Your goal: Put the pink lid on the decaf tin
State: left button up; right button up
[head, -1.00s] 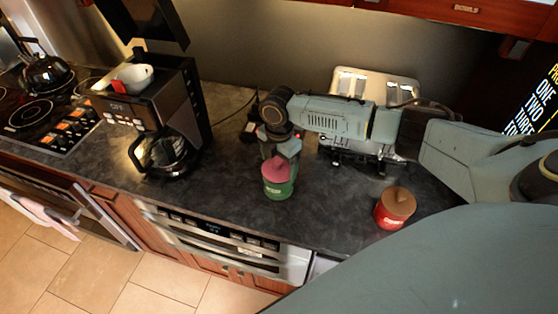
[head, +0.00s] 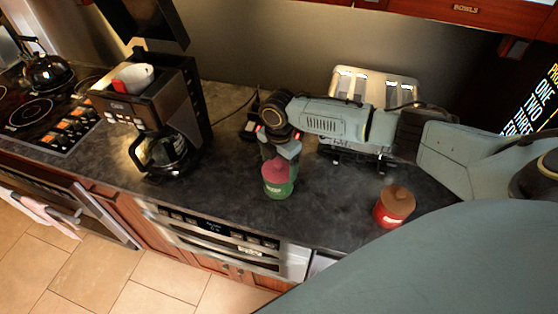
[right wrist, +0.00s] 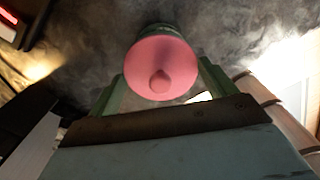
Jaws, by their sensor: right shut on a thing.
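The pink lid (head: 275,171) is at the top of a green tin (head: 280,190) on the dark counter. I cannot read the tin's label. In the right wrist view, the lid (right wrist: 160,58) faces me with its round knob, and a bit of the tin (right wrist: 158,28) shows behind it. Lid and tin look lined up; whether the lid is fully seated I cannot tell. My right gripper (head: 281,154) points down from above and is shut on the pink lid, a finger on either side in the right wrist view. My left gripper is not in view.
A red tin (head: 394,207) with a brown lid stands to the right, below my right arm. A toaster (head: 372,88) is behind the arm. A coffee maker (head: 160,115) stands to the left. Counter between coffee maker and green tin is clear.

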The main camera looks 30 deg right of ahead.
jog(key=o, duration=0.9)
jog(key=shift+r, duration=3.55)
jog(key=shift+s+f, duration=0.1)
